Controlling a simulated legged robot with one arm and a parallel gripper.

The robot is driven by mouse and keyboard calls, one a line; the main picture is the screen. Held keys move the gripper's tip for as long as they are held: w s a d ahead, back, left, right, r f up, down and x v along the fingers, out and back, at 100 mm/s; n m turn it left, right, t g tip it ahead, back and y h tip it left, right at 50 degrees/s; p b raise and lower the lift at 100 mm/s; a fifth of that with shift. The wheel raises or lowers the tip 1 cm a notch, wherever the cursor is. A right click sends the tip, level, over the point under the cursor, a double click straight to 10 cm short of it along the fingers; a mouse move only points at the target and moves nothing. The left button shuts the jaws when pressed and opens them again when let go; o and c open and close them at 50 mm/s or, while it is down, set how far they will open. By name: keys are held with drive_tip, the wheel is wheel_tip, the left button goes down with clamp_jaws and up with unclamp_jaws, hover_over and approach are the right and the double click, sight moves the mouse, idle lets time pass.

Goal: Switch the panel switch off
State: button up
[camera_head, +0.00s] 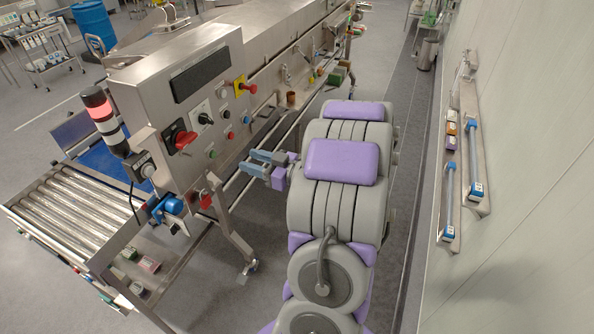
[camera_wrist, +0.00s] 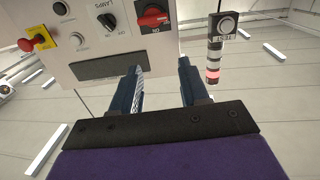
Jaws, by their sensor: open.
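The steel control panel (camera_head: 185,95) stands left of centre in the head view. It carries a red rotary switch on a black plate (camera_head: 182,138) and a smaller black knob on a white plate (camera_head: 205,118). In the wrist view, upside down, the red switch (camera_wrist: 152,16) is at the top edge, with lettering beside it that seems to read ON. The black knob (camera_wrist: 107,21) is left of it, by a LAMPS label. My gripper (camera_head: 255,162) is open and empty, right of and below the panel in the head view, apart from both switches. Its fingers (camera_wrist: 160,64) are spread.
A red emergency button on yellow (camera_head: 243,86) and several small push buttons share the panel. A red-lit stack light (camera_head: 100,107) stands at its left. A roller conveyor (camera_head: 75,210) lies lower left. A wall shelf (camera_head: 466,150) is at right.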

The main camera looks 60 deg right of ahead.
drive_tip(key=s+d+b, duration=0.1)
drive_tip(key=s+d, duration=0.1)
drive_tip(key=s, duration=1.2)
drive_tip(key=shift+d+b, duration=0.25)
drive_tip(key=shift+b, duration=0.1)
drive_tip(key=shift+d+f, duration=0.1)
